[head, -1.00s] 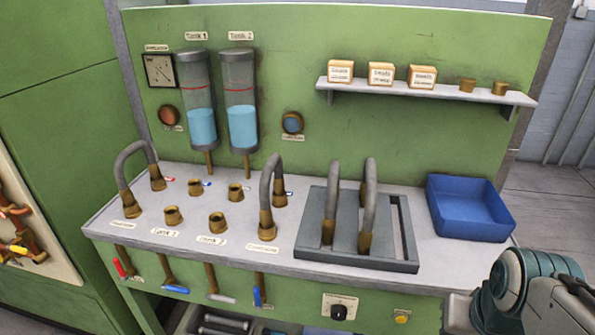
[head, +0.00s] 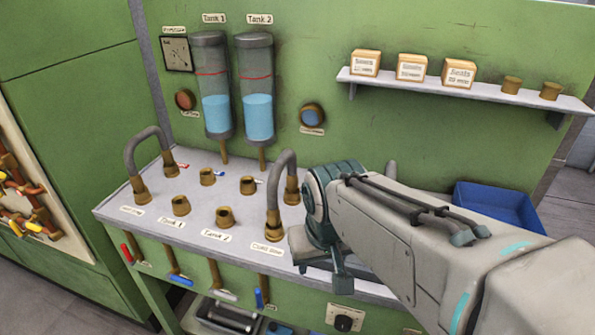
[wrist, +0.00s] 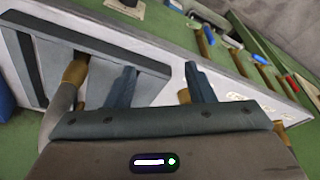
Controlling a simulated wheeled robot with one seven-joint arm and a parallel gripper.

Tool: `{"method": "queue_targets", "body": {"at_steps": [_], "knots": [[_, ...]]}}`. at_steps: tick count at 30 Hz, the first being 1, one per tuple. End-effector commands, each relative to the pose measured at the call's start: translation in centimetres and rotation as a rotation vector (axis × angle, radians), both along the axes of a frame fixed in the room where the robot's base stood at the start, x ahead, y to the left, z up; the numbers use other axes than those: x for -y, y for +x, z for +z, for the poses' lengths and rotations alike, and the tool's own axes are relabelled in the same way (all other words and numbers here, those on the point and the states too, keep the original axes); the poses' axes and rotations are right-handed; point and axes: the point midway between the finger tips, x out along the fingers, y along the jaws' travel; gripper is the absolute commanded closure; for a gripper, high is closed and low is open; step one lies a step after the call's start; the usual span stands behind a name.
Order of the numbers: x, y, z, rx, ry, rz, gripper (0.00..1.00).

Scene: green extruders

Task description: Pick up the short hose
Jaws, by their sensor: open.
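In the head view two U-shaped grey hoses with brass ends stand on the bench ports, a left one (head: 146,140) and a right one (head: 275,190). Which hose is the short one I cannot tell. My gripper (wrist: 160,85) is open, its two dark fingers apart over the bench in the wrist view. In that view part of a grey hose (wrist: 60,115) with a brass end stands at the grey slotted tray (wrist: 120,47), left of the fingers. Brass bits show beside the fingers, partly hidden.
The white bench top (head: 120,205) carries several brass ports and labels, with levers along its front. A blue bin (head: 500,205) sits at the right, partly behind my arm. A shelf (head: 440,88) with boxes and two tanks (head: 215,110) are on the green wall.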

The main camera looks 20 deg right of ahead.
Motion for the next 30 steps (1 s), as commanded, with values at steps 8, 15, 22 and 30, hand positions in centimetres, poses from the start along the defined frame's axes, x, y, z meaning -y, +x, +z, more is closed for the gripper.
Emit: {"method": "queue_targets", "body": {"at_steps": [8, 15, 22, 30], "knots": [[4.5, 8.7, 9.2, 0.022, -0.129, -0.277, 0.51], [7.6, 13.7, 14.0, 0.064, -0.198, -0.465, 0.51], [9.3, 14.9, 13.0, 0.071, -0.212, -0.512, 0.51], [11.1, 16.0, 8.3, 0.071, -0.211, -0.513, 0.51]]}}
